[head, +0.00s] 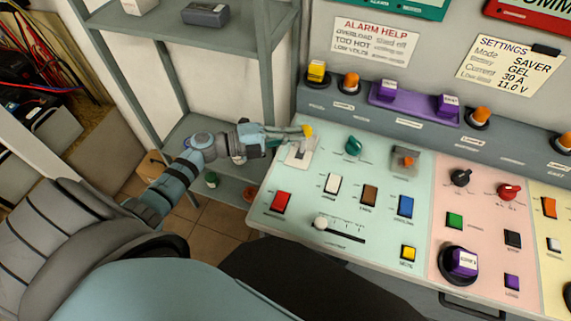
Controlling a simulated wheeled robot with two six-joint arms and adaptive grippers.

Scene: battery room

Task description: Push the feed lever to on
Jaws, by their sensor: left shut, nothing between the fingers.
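A lever with a yellow tip (308,130) stands on a white plate (299,156) at the far left corner of the pale green panel. Its label is not readable, so I cannot confirm that it is the feed lever. My left gripper (296,131) comes in from the left with its fingers shut and empty. The fingertips are at the lever's yellow tip; I cannot tell whether they touch it. The fingers hide part of the lever, and its exact tilt is unclear. My right gripper is not in view.
Close by are a green knob (353,146), a red rocker (281,202), a white rocker (332,184) and a slider (321,222). A grey ledge (420,125) with yellow and orange lamps runs behind. A grey shelf rack (190,40) stands behind my left arm.

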